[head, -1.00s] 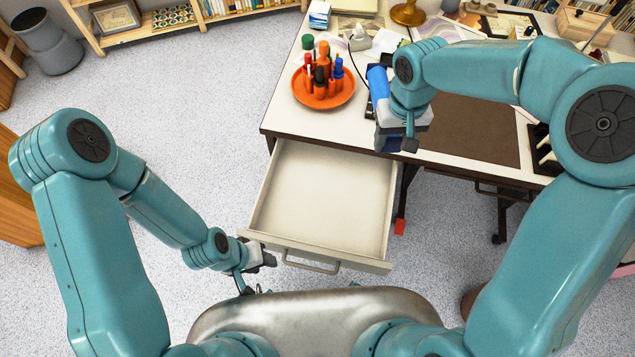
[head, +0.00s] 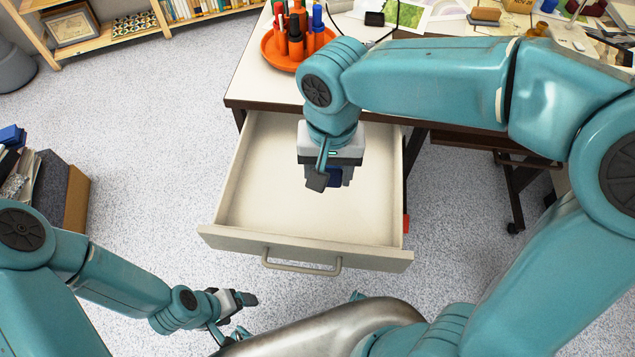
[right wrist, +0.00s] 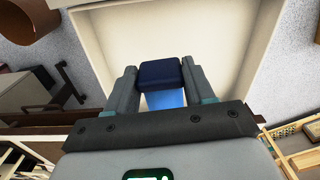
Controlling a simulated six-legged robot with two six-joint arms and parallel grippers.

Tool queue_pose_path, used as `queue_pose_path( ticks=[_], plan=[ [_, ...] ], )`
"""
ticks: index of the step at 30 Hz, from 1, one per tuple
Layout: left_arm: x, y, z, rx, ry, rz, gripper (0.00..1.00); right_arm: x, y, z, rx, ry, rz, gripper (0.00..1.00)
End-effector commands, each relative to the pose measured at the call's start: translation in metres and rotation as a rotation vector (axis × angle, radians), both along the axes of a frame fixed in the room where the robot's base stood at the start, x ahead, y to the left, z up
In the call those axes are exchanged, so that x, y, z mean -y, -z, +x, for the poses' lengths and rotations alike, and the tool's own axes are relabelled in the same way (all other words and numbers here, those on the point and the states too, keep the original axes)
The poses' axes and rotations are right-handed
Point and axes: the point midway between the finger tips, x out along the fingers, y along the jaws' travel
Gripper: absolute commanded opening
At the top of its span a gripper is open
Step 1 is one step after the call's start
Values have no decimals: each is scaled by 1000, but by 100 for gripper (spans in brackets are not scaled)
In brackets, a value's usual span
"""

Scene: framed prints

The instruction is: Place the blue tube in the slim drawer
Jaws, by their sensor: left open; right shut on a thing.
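The slim drawer (head: 260,200) is pulled out from the desk and its inside looks empty. My right gripper (head: 335,180) is above the open drawer, pointing down into it. It is shut on the blue tube, whose dark blue end (head: 335,176) shows between the fingers. In the right wrist view the tube (right wrist: 165,98) sits between both fingers, dark cap outward, with the pale drawer interior behind it. Most of the tube is hidden by the gripper in the head view. My left gripper (head: 245,299) is open and empty, left of and below the drawer's front handle.
The drawer's front handle (head: 300,268) faces me. An orange tray (head: 275,50) with several bottles or pens stands on the desk above the drawer. A shelf (head: 110,30) is at the back left. Speckled floor (head: 150,130) is clear left of the drawer.

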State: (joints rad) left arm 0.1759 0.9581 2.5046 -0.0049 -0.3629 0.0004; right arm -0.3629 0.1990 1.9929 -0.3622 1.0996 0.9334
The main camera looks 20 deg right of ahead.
Motion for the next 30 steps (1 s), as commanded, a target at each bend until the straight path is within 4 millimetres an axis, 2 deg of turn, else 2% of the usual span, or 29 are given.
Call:
queue_pose_path(
  ticks=[1, 8, 15, 24, 30],
  plan=[
    [0, 22, 0, 1, 0, 0, 78, -2, 19, -5, 2, 14, 0, 18],
    [0, 39, 0, 1, 0, 0, 78, -5, 36, -14, -2, 50, -1, 18],
    [0, 61, 0, 1, 0, 0, 78, -6, 101, -14, -6, 49, -2, 18],
    [0, 83, 0, 1, 0, 0, 78, -6, 168, -14, -5, 46, 0, 18],
    [0, 79, 0, 1, 0, 0, 78, -8, 162, 22, 1, 48, 0, 18]
  ],
)
